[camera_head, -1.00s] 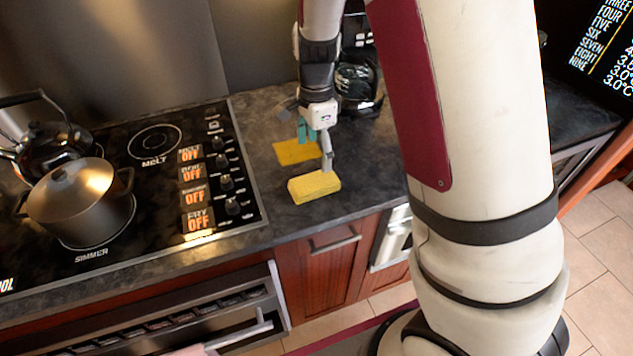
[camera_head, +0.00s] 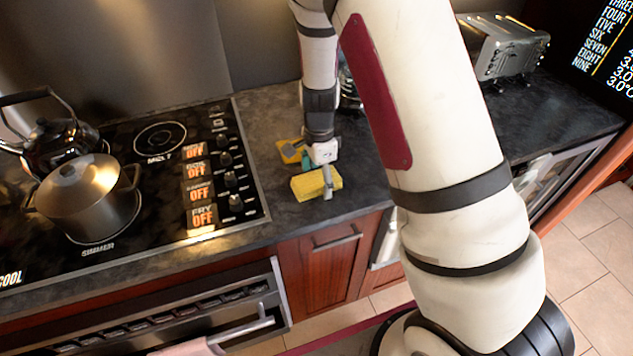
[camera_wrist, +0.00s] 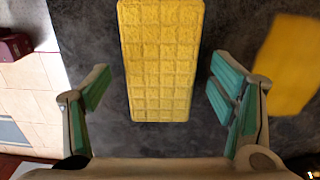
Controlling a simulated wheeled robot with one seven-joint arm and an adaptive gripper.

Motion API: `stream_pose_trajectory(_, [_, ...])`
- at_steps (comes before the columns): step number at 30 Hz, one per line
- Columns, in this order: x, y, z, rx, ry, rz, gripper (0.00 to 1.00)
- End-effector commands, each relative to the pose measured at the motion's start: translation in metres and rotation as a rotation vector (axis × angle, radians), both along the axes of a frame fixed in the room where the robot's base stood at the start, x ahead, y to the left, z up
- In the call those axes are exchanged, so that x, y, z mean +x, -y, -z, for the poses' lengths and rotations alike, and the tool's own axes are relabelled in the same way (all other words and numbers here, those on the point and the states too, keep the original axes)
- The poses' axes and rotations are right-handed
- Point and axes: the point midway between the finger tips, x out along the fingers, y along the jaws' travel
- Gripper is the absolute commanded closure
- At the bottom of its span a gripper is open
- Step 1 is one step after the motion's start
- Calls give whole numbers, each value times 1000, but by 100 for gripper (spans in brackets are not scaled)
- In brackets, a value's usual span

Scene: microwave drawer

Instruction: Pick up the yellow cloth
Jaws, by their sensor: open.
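A thick yellow cloth with a waffle-like grid (camera_head: 306,188) lies on the dark counter, right of the stove. In the wrist view, this cloth (camera_wrist: 160,55) runs upright between and beyond my fingers. A flatter, smooth yellow piece (camera_head: 288,151) lies just behind it; in the wrist view it shows at the right (camera_wrist: 297,62), outside my right finger. My gripper (camera_head: 318,175) points down over the waffle cloth. In the wrist view my gripper (camera_wrist: 158,82) is open, with a finger on each side of the cloth and dark gaps between. I cannot tell its exact height above the counter.
A stove (camera_head: 160,180) with a steel pot (camera_head: 88,200) and a dark kettle (camera_head: 55,140) stands at the left. A toaster (camera_head: 508,45) stands at the back right. The counter's front edge lies close before the cloth. Counter right of my gripper is clear.

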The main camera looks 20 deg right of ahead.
Motion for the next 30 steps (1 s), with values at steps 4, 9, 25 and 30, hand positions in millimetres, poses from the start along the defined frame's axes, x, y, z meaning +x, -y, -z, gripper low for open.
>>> stream_pose_trajectory(4, [0,0,0,0,0,0,41])
stream_pose_trajectory(9, [0,0,0,0,0,0,70])
stream_pose_trajectory(25, [1,0,-13,1,3,0,70])
stream_pose_trajectory(30, [2,-1,-35,1,5,-2,70])
